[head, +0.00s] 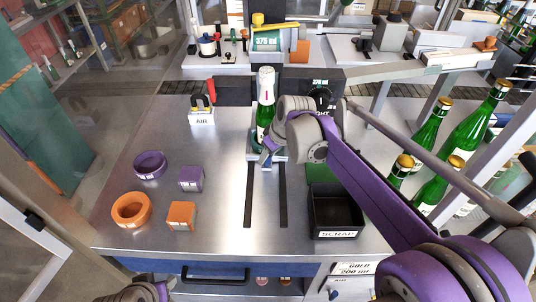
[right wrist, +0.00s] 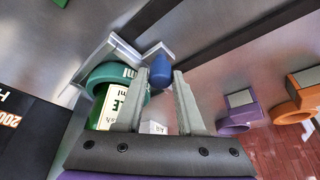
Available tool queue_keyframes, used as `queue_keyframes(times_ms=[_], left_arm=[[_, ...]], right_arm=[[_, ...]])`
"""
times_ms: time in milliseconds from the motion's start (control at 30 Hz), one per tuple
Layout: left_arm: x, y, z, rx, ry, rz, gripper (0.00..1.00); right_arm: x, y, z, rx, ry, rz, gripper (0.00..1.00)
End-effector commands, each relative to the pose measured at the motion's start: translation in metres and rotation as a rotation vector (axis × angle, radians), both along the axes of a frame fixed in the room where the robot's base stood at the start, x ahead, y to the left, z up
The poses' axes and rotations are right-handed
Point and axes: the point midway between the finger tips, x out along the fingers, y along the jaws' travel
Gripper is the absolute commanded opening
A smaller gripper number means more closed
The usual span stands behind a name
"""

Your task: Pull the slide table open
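The slide table (head: 282,159) is a small pale plate at the back end of two dark slots in the steel worktop. A green bottle (head: 265,105) with a white top stands upright on it, in a green ring holder (right wrist: 108,75). A blue knob (right wrist: 160,70) is at the plate's front. My right gripper (right wrist: 159,76) is open, its fingertips on either side of the knob; I cannot tell whether they touch it. In the head view my right wrist partly hides the plate. My left arm shows at the bottom left edge, but its gripper is out of view.
A black scrap bin (head: 335,212) stands right of the slots. Purple (head: 149,165) and orange (head: 131,210) rings and blocks lie to the left. Several green bottles (head: 432,190) stand at the right. The slots in front of the plate are clear.

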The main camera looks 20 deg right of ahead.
Motion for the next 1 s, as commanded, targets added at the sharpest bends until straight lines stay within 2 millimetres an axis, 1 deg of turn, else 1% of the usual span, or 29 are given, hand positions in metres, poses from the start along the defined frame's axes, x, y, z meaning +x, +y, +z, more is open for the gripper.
queue_keyframes(times_ms=[33,167,200,1000], left_arm=[[0.0,0.0,0.0,0.0,0.0,0.0,0.5],[0.0,0.0,0.0,0.0,0.0,0.0,0.5],[0.0,0.0,0.0,0.0,0.0,0.0,0.5],[0.0,0.0,0.0,0.0,0.0,0.0,0.5]], right_arm=[[-0.0001,-0.0001,0.0001,0.0,0.0,0.0,0.27],[-0.0001,-0.0001,0.0001,0.0,0.0,0.0,0.03],[-0.0001,-0.0001,0.0001,0.0,0.0,0.0,0.0],[-0.0001,-0.0002,0.0002,0.0,0.0,0.0,0.0]])
